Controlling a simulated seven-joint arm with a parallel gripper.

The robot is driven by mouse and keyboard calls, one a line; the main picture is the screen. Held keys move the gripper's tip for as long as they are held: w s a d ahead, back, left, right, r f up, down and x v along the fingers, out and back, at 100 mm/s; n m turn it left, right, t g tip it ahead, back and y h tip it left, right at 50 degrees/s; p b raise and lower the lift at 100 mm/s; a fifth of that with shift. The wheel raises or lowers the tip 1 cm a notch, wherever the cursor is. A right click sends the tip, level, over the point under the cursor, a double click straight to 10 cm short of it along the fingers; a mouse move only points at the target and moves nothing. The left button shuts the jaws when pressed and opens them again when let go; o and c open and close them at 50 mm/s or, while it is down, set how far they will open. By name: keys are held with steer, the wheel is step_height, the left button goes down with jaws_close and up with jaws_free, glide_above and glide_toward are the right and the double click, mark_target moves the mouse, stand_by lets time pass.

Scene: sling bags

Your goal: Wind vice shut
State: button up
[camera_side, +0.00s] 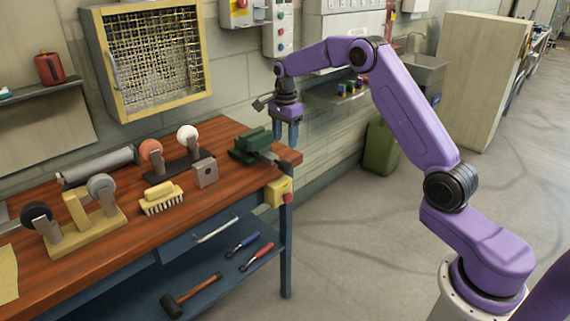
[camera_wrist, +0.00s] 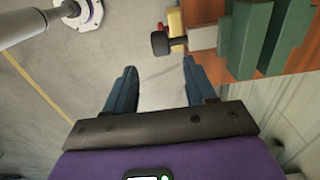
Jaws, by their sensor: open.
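The green vice (camera_side: 251,146) sits at the right end of the wooden bench, near its back corner. Its grey screw end and handle (camera_side: 277,161) stick out toward the bench's right edge. In the wrist view the vice's green body (camera_wrist: 262,38) is at the upper right, with a grey shaft and a dark round knob (camera_wrist: 160,43) pointing left. My gripper (camera_side: 287,134) hangs fingers-down above and behind the bench's right end. Its two blue fingers (camera_wrist: 158,88) are apart with nothing between them. The knob lies beyond the fingertips, apart from them.
The wooden bench (camera_side: 120,240) holds a brush (camera_side: 161,198), a grey block (camera_side: 204,172) and stands with round wheels. A yellow box with a red button (camera_side: 279,192) is on the bench's front right corner. A green bin (camera_side: 381,147) stands on the floor.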

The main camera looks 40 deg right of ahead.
mark_target(285, 161)
step_height(285, 161, down, 10)
steer(key=shift+r, duration=0.1)
stand_by(0.4)
steer(key=c, duration=1)
